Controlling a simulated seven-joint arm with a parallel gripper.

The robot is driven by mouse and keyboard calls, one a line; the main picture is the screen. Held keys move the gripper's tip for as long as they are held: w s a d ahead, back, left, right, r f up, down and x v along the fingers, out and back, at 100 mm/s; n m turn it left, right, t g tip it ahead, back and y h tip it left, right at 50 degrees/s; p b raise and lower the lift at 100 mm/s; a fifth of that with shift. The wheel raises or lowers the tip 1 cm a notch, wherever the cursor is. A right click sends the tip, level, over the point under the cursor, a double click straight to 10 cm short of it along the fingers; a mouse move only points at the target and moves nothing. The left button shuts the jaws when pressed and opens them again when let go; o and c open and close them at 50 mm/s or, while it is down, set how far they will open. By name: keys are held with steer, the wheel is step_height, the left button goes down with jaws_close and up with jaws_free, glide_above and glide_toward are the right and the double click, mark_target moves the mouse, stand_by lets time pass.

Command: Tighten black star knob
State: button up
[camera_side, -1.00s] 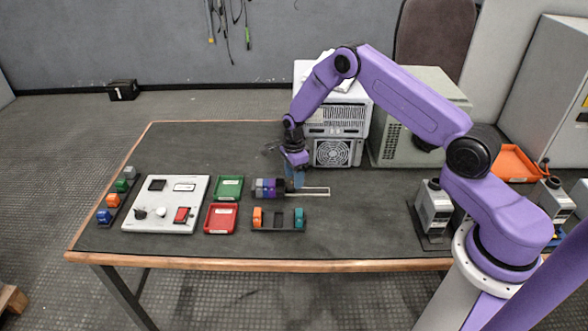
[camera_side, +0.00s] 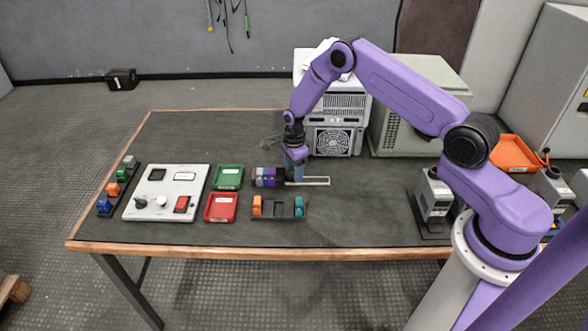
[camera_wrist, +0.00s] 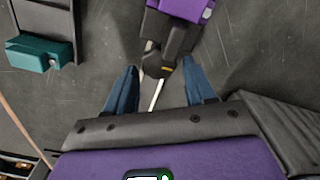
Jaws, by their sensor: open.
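The black star knob (camera_wrist: 157,66) shows in the wrist view as a dark knob with a small yellow mark, at the near end of a purple, grey and black block row (camera_wrist: 182,14). The row (camera_side: 268,177) lies on a pale rail on the table in the side view. My gripper (camera_wrist: 159,68) is open, its blue fingers standing apart on either side of the knob with gaps to it. In the side view my gripper (camera_side: 295,176) points down at the right end of the row, over the rail (camera_side: 318,181). The fingers hide the knob there.
A black holder (camera_side: 280,215) with orange and teal blocks stands in front. Green (camera_side: 228,177) and red (camera_side: 221,208) trays and a white panel (camera_side: 166,193) lie to the left. A grey unit with a fan (camera_side: 334,142) stands behind. The right table middle is clear.

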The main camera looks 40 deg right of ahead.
steer(key=c, duration=0.9)
steer(key=shift+s+m, duration=0.1)
steer(key=shift+m, duration=1.3)
steer(key=shift+s+a+m, duration=0.1)
steer(key=shift+m, duration=1.3)
